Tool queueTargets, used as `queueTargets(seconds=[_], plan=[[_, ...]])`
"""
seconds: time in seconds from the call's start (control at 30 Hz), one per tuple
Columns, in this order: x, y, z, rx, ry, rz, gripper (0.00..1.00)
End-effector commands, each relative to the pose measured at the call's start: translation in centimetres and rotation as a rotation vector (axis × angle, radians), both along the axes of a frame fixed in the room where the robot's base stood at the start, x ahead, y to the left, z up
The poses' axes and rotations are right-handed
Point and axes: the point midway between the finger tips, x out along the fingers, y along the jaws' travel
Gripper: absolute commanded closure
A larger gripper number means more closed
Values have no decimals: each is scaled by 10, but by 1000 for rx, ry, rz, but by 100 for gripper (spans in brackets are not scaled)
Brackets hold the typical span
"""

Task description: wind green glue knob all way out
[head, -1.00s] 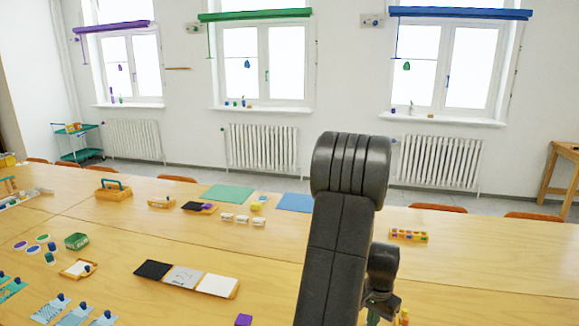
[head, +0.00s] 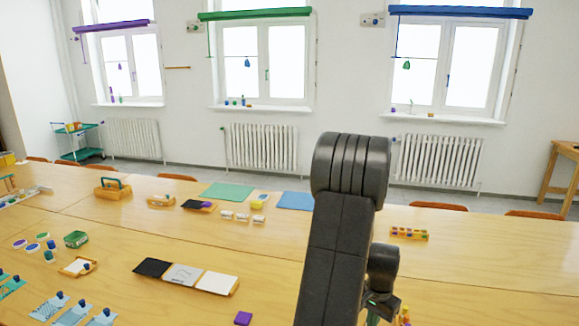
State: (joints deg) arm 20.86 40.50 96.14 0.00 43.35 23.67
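My gripper (head: 380,305) is at the bottom edge of the head view, below my dark arm. Its fingers are cut off by the frame and hidden by the arm, so I cannot see whether it is open or shut. A sliver of green (head: 373,319) shows right beside it, and a small orange-yellow thing (head: 404,317) stands just to its right. Both are too cut off to identify. I cannot make out a green glue knob for certain. A small dark green cylinder (head: 48,257) stands far to the left on the table.
The table right of my arm is mostly clear.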

Motion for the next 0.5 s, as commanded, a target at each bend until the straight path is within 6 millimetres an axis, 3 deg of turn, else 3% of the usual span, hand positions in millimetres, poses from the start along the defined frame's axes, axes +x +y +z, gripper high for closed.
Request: queueTargets(seconds=[0.5], plan=[[0, 0, -1, 0, 0, 0, 100]])
